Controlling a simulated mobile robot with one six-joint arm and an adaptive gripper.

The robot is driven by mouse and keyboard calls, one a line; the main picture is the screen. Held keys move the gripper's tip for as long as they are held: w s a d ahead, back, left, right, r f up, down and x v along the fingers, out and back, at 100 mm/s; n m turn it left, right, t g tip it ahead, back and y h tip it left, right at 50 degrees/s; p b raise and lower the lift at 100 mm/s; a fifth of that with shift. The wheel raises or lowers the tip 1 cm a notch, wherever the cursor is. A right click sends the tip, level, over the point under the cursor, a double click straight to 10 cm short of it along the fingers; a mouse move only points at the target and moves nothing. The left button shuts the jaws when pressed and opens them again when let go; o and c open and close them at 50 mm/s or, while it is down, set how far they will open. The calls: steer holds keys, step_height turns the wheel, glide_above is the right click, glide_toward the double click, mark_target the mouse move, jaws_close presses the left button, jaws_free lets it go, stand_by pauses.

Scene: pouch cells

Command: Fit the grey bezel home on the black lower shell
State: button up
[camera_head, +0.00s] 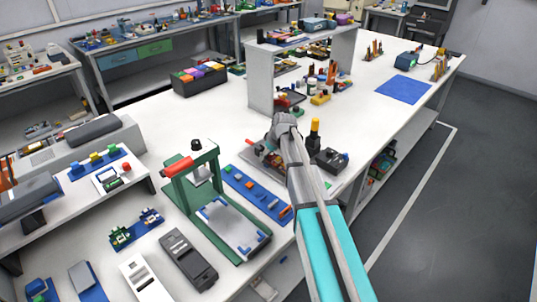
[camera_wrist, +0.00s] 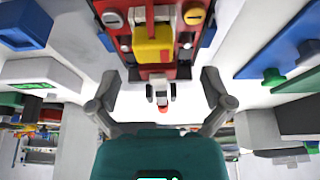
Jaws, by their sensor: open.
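A black shell-like tray (camera_head: 188,260) lies on the white bench at the lower middle of the head view. A light grey, bezel-like plate with dark openings (camera_head: 145,281) lies apart from it, just to its left. I take these for the lower shell and the bezel. My gripper (camera_head: 280,128) is far from both, at the end of my outstretched arm. In the wrist view my gripper (camera_wrist: 160,90) is open, its fingers spread wide, with nothing held between them. A red fixture with a yellow block (camera_wrist: 152,45) shows beyond the fingers. Neither part is recognisable in the wrist view.
A green press frame (camera_head: 206,165) stands just behind the black tray. A blue strip with small parts (camera_head: 250,188) lies to its right. A white shelf stand (camera_head: 262,75) rises behind my gripper. A blue mat (camera_head: 403,89) lies far right.

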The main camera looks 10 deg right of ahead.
steer(key=shift+r, duration=0.15)
step_height(320, 180, up, 8)
steer(key=p, duration=0.8)
steer(key=shift+r+p, duration=0.15)
steer(key=shift+p, duration=0.15)
stand_by(1.1)
steer(key=s+m+g+h, duration=0.1)
steer(key=s+m+g, duration=0.1)
steer(key=s, duration=1.2)
steer(key=s+d+f+m+g+h, duration=0.1)
steer(key=s+m, duration=0.4)
steer(key=s, duration=1)
steer(key=shift+f+g+h, duration=0.25)
steer(key=shift+g+h, duration=0.15)
steer(key=shift+d, duration=0.1)
steer(key=shift+c, duration=0.3)
